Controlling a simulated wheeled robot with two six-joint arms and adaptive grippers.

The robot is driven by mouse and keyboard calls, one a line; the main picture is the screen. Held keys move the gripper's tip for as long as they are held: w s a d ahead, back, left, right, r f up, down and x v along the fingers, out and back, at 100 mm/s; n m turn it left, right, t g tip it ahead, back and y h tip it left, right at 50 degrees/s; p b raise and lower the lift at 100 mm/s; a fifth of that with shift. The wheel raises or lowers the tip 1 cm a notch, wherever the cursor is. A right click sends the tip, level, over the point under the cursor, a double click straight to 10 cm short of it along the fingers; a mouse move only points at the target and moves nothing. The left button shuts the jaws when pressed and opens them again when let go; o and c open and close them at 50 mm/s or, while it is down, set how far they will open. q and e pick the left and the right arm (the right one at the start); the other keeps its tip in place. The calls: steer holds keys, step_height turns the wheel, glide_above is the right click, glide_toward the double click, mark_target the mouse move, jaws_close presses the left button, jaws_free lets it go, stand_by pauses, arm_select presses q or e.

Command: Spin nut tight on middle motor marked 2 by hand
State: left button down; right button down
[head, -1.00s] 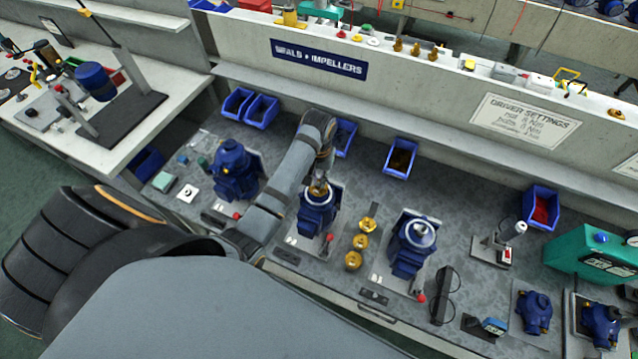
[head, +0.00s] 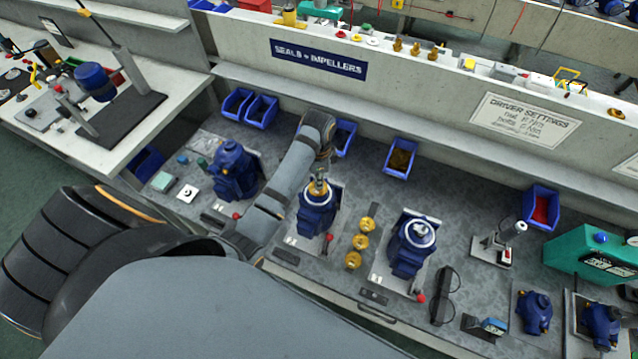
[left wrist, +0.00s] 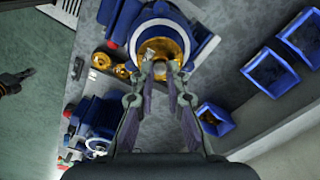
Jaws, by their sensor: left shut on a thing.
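The middle motor (head: 316,220) is blue and stands on a pale plate with a red-knobbed lever in front. Its white ring and gold impeller (left wrist: 176,37) show in the left wrist view. My left gripper (head: 320,184) is over the motor's top. In the left wrist view, its fingertips (left wrist: 160,72) are closed on the small nut (left wrist: 158,50) at the impeller's centre; the fingers largely hide it. I cannot read the number 2. A dark gripper-like shape, probably my right gripper (left wrist: 17,81), shows at the left edge of the left wrist view; its jaws are unclear.
Blue motors stand to the left (head: 234,175) and right (head: 411,250). Several gold impellers (head: 360,241) lie in a row right of the middle motor. Blue bins (head: 400,158) line the bench back. A teal case (head: 590,252) stands at the right.

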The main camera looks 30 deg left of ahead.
arm_select(q)
steer(key=shift+s+m, duration=0.1)
steer(key=shift+m, duration=0.4)
steer(key=m, duration=0.5)
steer(key=shift+a, duration=0.1)
steer(key=shift+m, duration=0.8)
steer(key=m, duration=0.3)
steer(key=shift+m, duration=0.3)
steer(key=m, duration=0.3)
steer(key=shift+a, duration=0.1)
steer(key=shift+m, duration=0.3)
